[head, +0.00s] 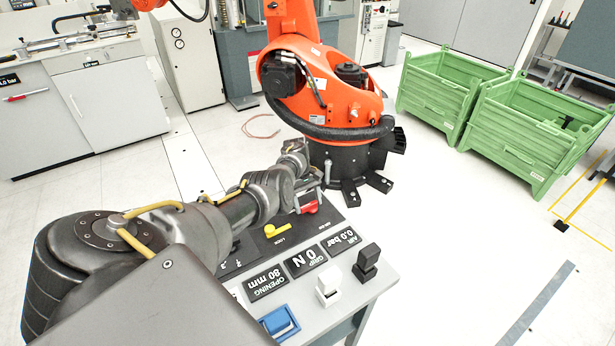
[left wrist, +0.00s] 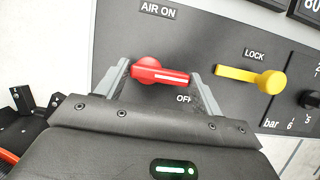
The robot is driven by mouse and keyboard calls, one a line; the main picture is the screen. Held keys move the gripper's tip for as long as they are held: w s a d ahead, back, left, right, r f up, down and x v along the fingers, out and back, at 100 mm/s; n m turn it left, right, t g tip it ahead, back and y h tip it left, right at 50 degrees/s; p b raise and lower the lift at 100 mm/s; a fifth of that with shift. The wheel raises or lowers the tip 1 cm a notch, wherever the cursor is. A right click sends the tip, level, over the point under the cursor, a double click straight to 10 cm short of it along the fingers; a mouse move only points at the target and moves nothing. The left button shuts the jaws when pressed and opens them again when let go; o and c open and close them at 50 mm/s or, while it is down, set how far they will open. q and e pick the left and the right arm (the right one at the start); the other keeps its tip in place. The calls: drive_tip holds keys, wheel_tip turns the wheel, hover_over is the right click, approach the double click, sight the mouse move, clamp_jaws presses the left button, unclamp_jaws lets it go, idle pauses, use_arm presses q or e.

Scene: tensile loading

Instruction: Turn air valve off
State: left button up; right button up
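The red air valve handle (left wrist: 158,74) lies on the dark panel (left wrist: 208,30), below the "AIR ON" label (left wrist: 158,11). Its lever, with a white line, points right in the left wrist view, just above the partly hidden "OFF" label (left wrist: 184,98). My left gripper (left wrist: 159,68) is open, one finger on each side of the handle. The lever's tip is close to the right finger; I cannot tell if they touch. In the head view my left gripper (head: 308,190) is over the panel at the red handle (head: 310,207). My right gripper is not in view.
A yellow lock lever (left wrist: 250,78) sits right of the valve, also seen in the head view (head: 276,230). A black knob (left wrist: 311,99) is further right. White (head: 328,287), black (head: 367,261) and blue (head: 279,322) controls stand on the console. An orange robot arm (head: 318,88) stands behind.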

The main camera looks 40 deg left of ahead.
use_arm(q)
drive_tip(key=o, duration=0.3)
drive_tip(key=shift+o, duration=0.2)
drive_tip(key=v, duration=1)
drive_tip(key=shift+a+r, duration=0.2)
drive_tip(key=shift+r, duration=0.15)
